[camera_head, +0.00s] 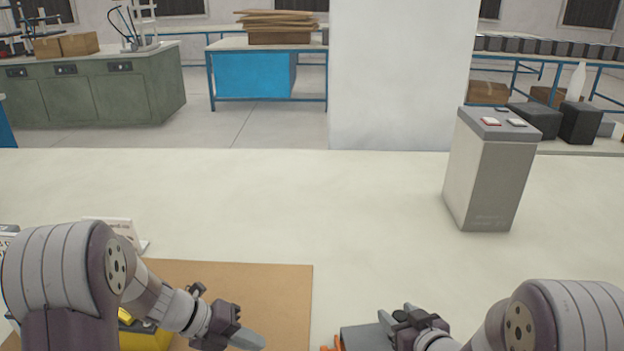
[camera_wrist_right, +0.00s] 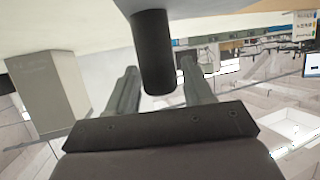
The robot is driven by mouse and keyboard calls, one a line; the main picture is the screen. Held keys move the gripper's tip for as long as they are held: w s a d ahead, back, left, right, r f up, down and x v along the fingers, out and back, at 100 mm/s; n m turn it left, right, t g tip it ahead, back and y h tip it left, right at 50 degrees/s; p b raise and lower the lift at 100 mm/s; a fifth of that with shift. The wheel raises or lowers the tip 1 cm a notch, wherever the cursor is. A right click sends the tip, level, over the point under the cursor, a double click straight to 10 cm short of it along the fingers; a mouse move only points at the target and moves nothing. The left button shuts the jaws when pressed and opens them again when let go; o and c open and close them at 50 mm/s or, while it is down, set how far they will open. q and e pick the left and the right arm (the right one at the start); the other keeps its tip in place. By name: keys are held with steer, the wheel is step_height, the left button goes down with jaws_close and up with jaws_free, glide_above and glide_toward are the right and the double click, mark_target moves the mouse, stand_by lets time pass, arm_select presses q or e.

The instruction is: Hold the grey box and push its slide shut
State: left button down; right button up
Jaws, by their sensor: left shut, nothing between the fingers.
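A grey block-like thing (camera_head: 362,338), perhaps the grey box, shows at the bottom edge of the head view, with an orange piece at its left. Most of it is cut off, so I cannot make out its slide. My right gripper (camera_head: 397,316) is just right of it in the picture; whether they touch is unclear. My left gripper (camera_head: 258,340) is shut and empty, left of the grey block over the brown board.
A tall grey battery-like block (camera_head: 488,170) stands upright on the pale table (camera_head: 250,200) at the right. A brown board (camera_head: 285,285) lies at the front left, with a yellow object (camera_head: 145,337) partly behind my left arm. The table's middle is clear.

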steer(key=shift+o, duration=1.1)
steer(key=v, duration=1.2)
